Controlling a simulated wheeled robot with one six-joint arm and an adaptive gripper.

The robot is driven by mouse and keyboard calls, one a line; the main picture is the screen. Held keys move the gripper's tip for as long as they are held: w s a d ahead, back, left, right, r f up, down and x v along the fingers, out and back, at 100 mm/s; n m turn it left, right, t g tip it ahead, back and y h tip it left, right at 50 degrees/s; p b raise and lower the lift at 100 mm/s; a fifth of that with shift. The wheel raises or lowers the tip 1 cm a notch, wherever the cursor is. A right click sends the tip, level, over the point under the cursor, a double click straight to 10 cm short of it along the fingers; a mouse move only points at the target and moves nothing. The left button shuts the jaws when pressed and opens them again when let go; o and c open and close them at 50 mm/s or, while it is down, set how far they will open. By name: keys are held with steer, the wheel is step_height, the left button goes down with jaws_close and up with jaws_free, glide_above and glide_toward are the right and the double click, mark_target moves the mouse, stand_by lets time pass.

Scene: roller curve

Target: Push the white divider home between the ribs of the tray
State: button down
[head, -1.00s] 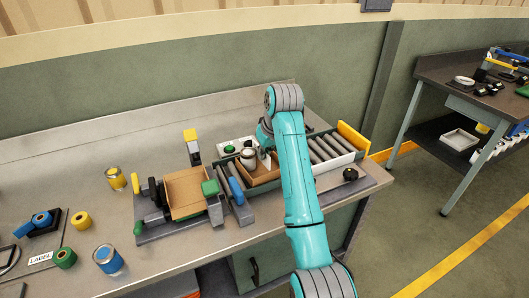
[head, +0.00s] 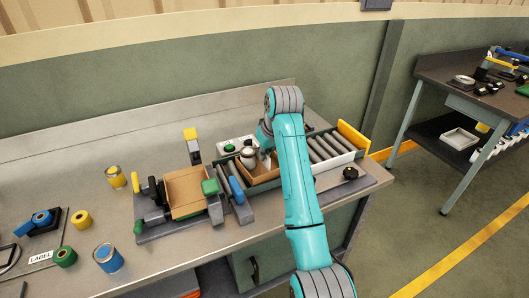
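The tray (head: 262,179) is a shallow brown box on the roller conveyor, left of my arm. A whitish can (head: 248,156) stands in its left part. A thin white piece, apparently the divider (head: 267,160), shows upright in the tray right of the can, partly covered by my wrist. My gripper (head: 264,150) is small in view and points down over the tray at the divider. Its fingers are too small and covered to tell open from shut, or whether it touches the divider. The tray's ribs and right part are hidden by my arm.
Grey rollers (head: 328,146) run right to a yellow end stop (head: 352,138). A fixture with an open cardboard box (head: 187,192) stands left of the tray. A panel with a green button (head: 230,147) is behind. A black knob (head: 350,173) sits at the front right.

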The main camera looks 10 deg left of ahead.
steer(key=shift+f, duration=0.55)
stand_by(0.7)
steer(key=c, duration=1.2)
jaws_free()
steer(key=shift+c, duration=0.2)
steer(key=shift+o, duration=0.2)
steer(key=o, duration=0.4)
steer(key=shift+c, duration=0.2)
steer(key=shift+r, duration=0.1)
steer(key=shift+r, duration=3.4)
steer(key=shift+s, duration=0.1)
